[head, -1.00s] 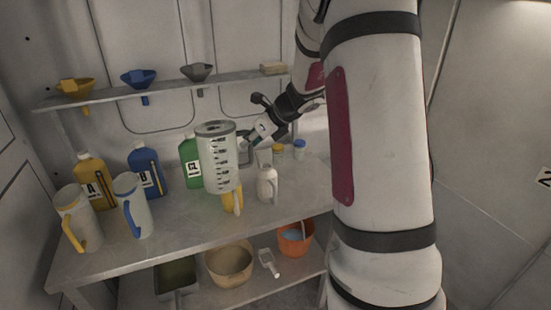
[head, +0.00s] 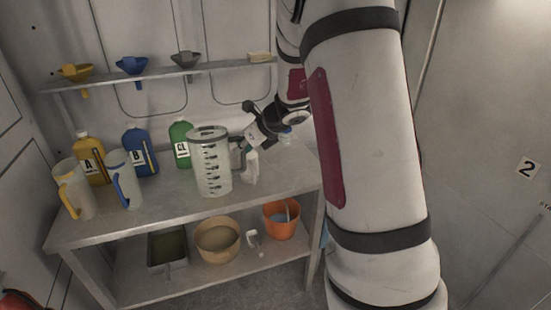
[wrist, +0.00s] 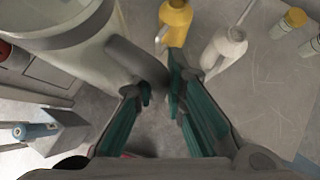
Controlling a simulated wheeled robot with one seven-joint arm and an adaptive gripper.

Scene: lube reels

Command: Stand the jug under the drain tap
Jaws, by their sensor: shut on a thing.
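The jug (head: 211,168) is a large pale, see-through measuring jug with dark scale marks and a grey rim. It is upright in front of the bench's back row in the head view. My gripper (head: 247,148) is on its right side. In the wrist view the jug (wrist: 62,55) fills the upper left, and my gripper (wrist: 160,92) is shut on its grey handle (wrist: 135,62). The jug looks held above the bench, but the gap under it is hard to judge. No drain tap shows in any view.
The bench (head: 150,218) holds yellow (head: 90,165), blue (head: 140,155) and green (head: 181,145) canisters and two pale jugs at left. A white can (wrist: 225,48) and a yellow one (wrist: 175,22) stand near the gripper.

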